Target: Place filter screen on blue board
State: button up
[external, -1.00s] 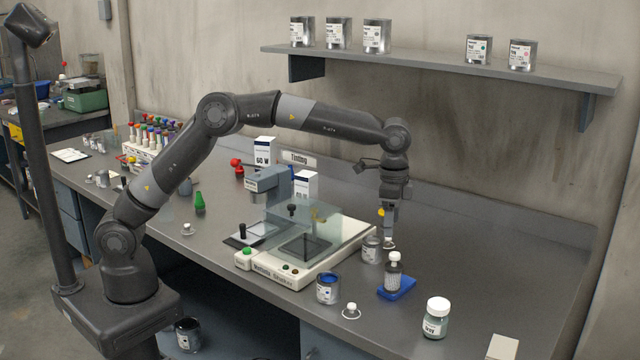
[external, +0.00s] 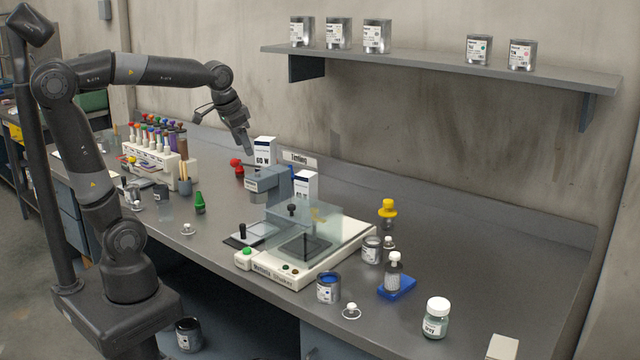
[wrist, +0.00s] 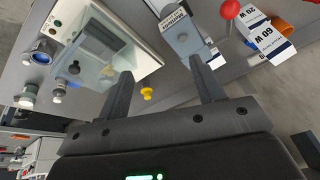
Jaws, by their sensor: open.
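I cannot tell for sure which thing is the filter screen. Small rings with white knobs lie flat on the bench, one (external: 351,312) left of the blue board and one (external: 187,229) further left. My gripper (external: 246,150) is open and empty, high above the back of the bench near the white 60 W box (external: 264,151). Its spread fingers show in the wrist view (wrist: 163,88), with nothing between them.
A machine with a clear cover (external: 318,265) stands mid-bench, with a grey-blue device (external: 266,184) behind it. The far-right bench is mostly clear.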

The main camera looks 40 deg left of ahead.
jog(key=s+a+f+n+t, duration=0.1)
jog(key=s+a+f+n, duration=0.3)
jog(key=s+a, duration=0.6)
notch_tip(320, 180, down, 2)
jog(key=shift+s+a+t, duration=0.3)
jog(key=shift+s+a, duration=0.1)
jog(key=shift+s, duration=0.3)
